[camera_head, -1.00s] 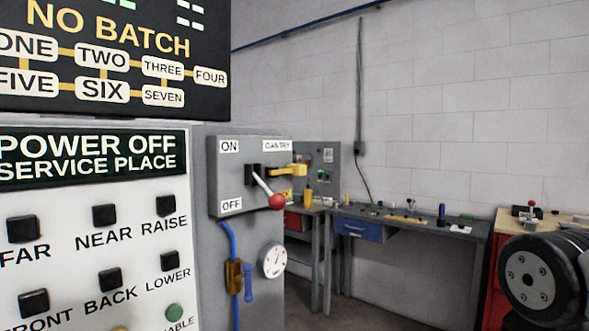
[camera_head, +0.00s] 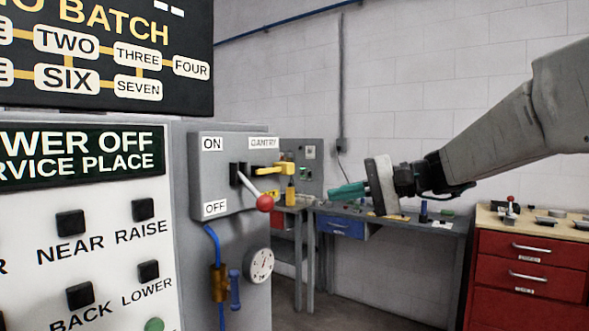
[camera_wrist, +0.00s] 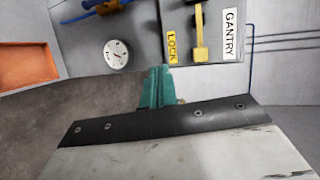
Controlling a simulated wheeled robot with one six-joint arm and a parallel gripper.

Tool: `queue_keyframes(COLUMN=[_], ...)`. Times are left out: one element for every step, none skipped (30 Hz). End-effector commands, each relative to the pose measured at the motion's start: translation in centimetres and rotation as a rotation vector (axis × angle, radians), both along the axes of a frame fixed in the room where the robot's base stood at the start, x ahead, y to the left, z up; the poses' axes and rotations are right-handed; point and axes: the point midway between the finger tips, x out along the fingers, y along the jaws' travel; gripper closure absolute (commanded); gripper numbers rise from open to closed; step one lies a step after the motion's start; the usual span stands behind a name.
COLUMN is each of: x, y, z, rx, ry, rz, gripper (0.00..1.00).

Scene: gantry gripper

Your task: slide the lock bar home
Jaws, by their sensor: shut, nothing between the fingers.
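The yellow lock bar (camera_head: 264,171) sits on the grey GANTRY switch box (camera_head: 206,187), sticking out near its right side. In the wrist view the yellow bar (camera_wrist: 200,30) runs up and down between the LOCK label (camera_wrist: 172,47) and the GANTRY label. The red-knobbed lever (camera_head: 265,203) slants down toward OFF. My gripper (camera_head: 334,193) has teal fingers pointing left at the box and is clear of it. The fingers (camera_wrist: 160,70) are together and empty in the wrist view, below the LOCK label. The bar's seat is not clear to see.
A round gauge (camera_head: 260,265) and a blue hose (camera_head: 215,250) are under the box. A button panel (camera_head: 105,225) stands at left. Behind are a grey workbench (camera_head: 400,222) and a red drawer cabinet (camera_head: 530,265). Open air lies between my gripper and the box.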

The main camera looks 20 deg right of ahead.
Motion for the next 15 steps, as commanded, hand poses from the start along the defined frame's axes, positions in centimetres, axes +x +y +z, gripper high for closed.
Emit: queue_keyframes(x=[1.7,2.4,3.1,3.5,3.9,4.2,4.4,4.6,4.9,5.1,5.3,5.6,5.9,6.3,6.8], y=[-2.2,-3.1,-4.3,-5.0,-5.6,-6.1,-6.4,-6.5,-6.4,-6.2,-5.9,-5.4,-5.0,-4.5,-3.9], z=[1.2,1.9,2.7,3.2,3.5,4.0,4.2,4.3,4.4,4.4,4.4,4.4,4.4,4.4,4.4], rx=[0.061,0.091,0.126,0.146,0.162,0.177,0.186,0.191,0.196,0.197,0.197,0.198,0.197,0.196,0.196], ry=[-0.04,-0.064,-0.092,-0.108,-0.123,-0.138,-0.145,-0.151,-0.154,-0.156,-0.155,-0.155,-0.154,-0.154,-0.153], rz=[-0.043,-0.062,-0.084,-0.097,-0.108,-0.118,-0.123,-0.127,-0.129,-0.13,-0.129,-0.127,-0.127,-0.127,-0.125], gripper=[1.0,1.0,1.0,1.0,1.0,1.0,1.0,1.0,1.0,1.0,1.0,1.0,1.0,1.0,1.0])
